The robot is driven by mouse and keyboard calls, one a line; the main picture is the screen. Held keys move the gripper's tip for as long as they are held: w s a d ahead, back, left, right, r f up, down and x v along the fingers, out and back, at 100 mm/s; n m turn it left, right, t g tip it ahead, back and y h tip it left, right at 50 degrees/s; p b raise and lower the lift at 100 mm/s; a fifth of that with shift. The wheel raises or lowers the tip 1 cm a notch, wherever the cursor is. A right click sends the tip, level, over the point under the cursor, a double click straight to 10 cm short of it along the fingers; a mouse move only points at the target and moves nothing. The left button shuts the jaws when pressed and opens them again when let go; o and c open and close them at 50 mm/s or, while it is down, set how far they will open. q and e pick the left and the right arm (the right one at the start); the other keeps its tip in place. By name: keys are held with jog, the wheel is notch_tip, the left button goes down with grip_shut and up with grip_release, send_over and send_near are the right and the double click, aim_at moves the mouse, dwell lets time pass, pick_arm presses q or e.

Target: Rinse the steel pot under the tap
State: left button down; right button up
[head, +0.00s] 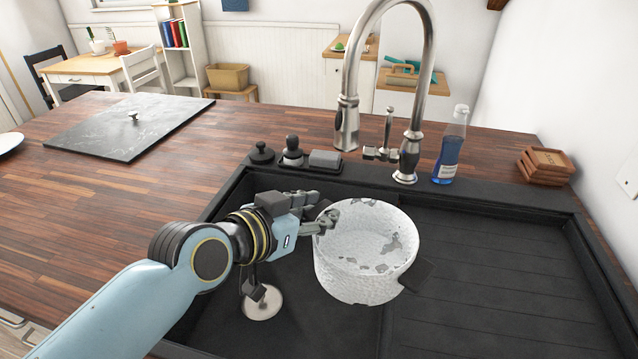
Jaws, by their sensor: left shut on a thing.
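The pot (352,275) looks pale and speckled, with patchy grey areas inside. It is over the dark sink (490,285), at the basin's right part beside the ribbed drainboard, and appears upright; I cannot tell whether it touches the sink. My left gripper (328,221) is shut on the pot's left rim. The tap (428,60) arches at the sink's back edge, with its spout (347,122) behind and above the pot. No water stream shows. A dark square piece (418,273) sticks out at the pot's right side. My right gripper is not in view.
A blue soap bottle (449,150) stands right of the tap, and stacked wooden coasters (545,166) lie farther right. Dark sink accessories (292,152) line the back left edge. A dark hob (130,125) lies on the wooden counter. The drainboard is clear.

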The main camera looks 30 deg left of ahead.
pick_arm(q)
jog(key=w+a+f+b, duration=0.1)
jog(key=w+f+b, duration=0.1)
jog(key=w, duration=0.4)
jog(key=w+a+f+b, duration=0.1)
jog(key=w+b, duration=0.1)
jog(key=w, duration=0.4)
jog(key=shift+w+a+f+y, duration=0.15)
jog(key=shift+a+f+y, duration=0.1)
jog(key=shift+f+y, duration=0.1)
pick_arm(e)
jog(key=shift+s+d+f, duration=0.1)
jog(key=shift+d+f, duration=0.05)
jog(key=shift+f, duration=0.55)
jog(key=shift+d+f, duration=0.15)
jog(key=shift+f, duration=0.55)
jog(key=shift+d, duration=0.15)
